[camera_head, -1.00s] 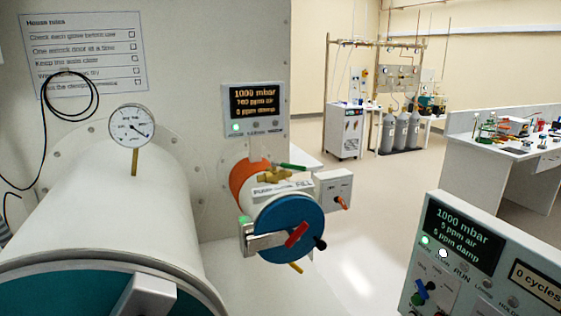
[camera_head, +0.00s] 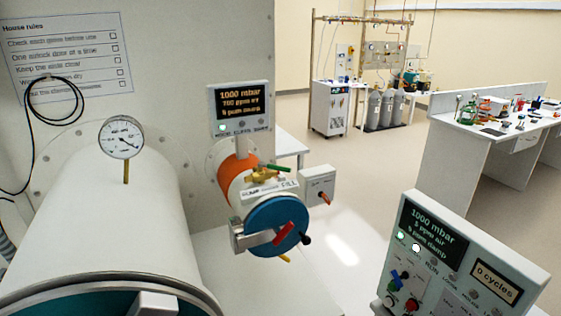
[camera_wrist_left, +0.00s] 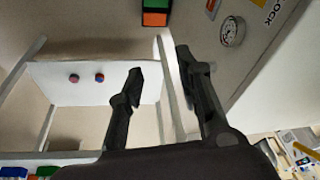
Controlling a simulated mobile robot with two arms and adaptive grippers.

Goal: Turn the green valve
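The green valve (camera_head: 279,167) is a small green lever on a brass fitting (camera_head: 263,175), on top of the small antechamber with the blue round door (camera_head: 279,227). It lies nearly level, pointing right. Neither of my grippers shows in the head view. The green valve cannot be made out in the left wrist view. My right gripper is in no view.
The large white cylinder (camera_head: 120,220) with a pressure gauge (camera_head: 121,138) stands left. A small display (camera_head: 239,108) hangs above the valve. A grey box with an orange knob (camera_head: 318,185) is right of it. A control panel (camera_head: 459,258) fills the lower right. Open floor lies behind.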

